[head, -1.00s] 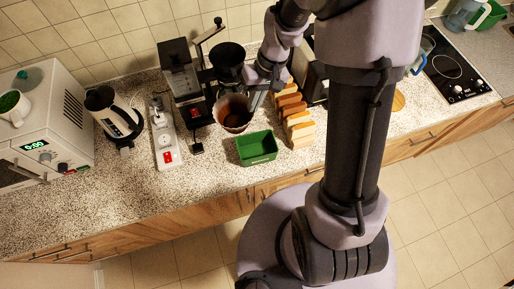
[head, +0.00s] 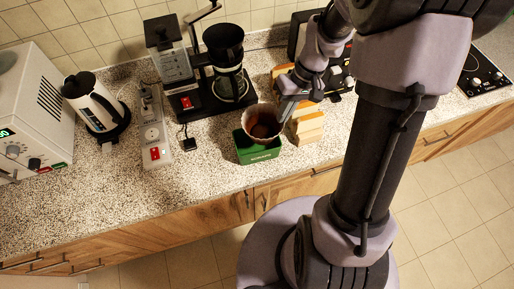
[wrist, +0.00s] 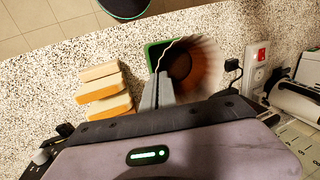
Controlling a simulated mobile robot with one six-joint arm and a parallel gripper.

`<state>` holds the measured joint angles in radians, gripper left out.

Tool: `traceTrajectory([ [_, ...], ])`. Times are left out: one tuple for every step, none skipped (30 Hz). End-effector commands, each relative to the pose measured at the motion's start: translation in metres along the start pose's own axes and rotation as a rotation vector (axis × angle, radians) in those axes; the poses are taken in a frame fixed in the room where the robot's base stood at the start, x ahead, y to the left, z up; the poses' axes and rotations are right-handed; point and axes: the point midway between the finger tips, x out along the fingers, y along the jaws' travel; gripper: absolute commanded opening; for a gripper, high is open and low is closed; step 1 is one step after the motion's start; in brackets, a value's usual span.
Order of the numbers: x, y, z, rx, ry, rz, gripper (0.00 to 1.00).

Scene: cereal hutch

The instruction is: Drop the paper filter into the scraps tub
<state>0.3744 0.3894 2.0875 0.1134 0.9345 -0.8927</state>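The paper filter (head: 264,122) is a pale cone with brown grounds inside. My gripper (head: 284,108) is shut on its right rim in the head view. In the wrist view the fingers (wrist: 157,90) pinch the edge of the filter (wrist: 203,66). The scraps tub (head: 258,154) is a small green box on the counter. The filter is over the tub in the head view and hides most of its opening. In the wrist view only part of the tub (wrist: 151,54) shows beside the filter. The exact height of the filter above the tub cannot be told.
Bread slices (head: 306,125) stand just right of the tub. The coffee maker (head: 191,82) with its carafe is behind. A power strip (head: 154,135) and a kettle (head: 95,103) are to the left. The counter in front of the tub is narrow.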

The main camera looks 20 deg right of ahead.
Motion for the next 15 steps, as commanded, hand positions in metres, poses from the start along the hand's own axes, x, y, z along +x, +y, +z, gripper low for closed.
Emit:
traceTrajectory([
  [0.014,0.004,0.0,0.0,-0.001,-0.001,0.0],
  [0.019,0.005,0.0,0.0,-0.002,-0.001,0.0],
  [0.025,0.007,0.0,0.0,-0.002,-0.001,0.0],
  [0.029,0.008,0.0,0.0,-0.002,-0.001,0.0],
  [0.033,0.009,0.0,0.0,-0.002,-0.001,0.0],
  [0.035,0.01,0.0,0.0,-0.002,0.0,0.0],
  [0.036,0.01,0.0,0.0,-0.002,0.0,0.0],
  [0.037,0.01,0.0,0.0,-0.001,0.0,0.0],
  [0.036,0.01,0.0,0.0,-0.001,0.0,0.0],
  [0.036,0.01,0.0,0.0,-0.001,0.0,0.0],
  [0.035,0.01,0.0,0.0,-0.001,0.0,0.0],
  [0.035,0.009,0.0,0.0,-0.001,0.0,0.0],
  [0.034,0.009,0.0,0.0,-0.001,0.0,0.0],
  [0.034,0.009,0.0,0.0,-0.001,0.0,0.03],
  [0.034,0.009,0.0,0.0,-0.001,0.0,0.11],
])
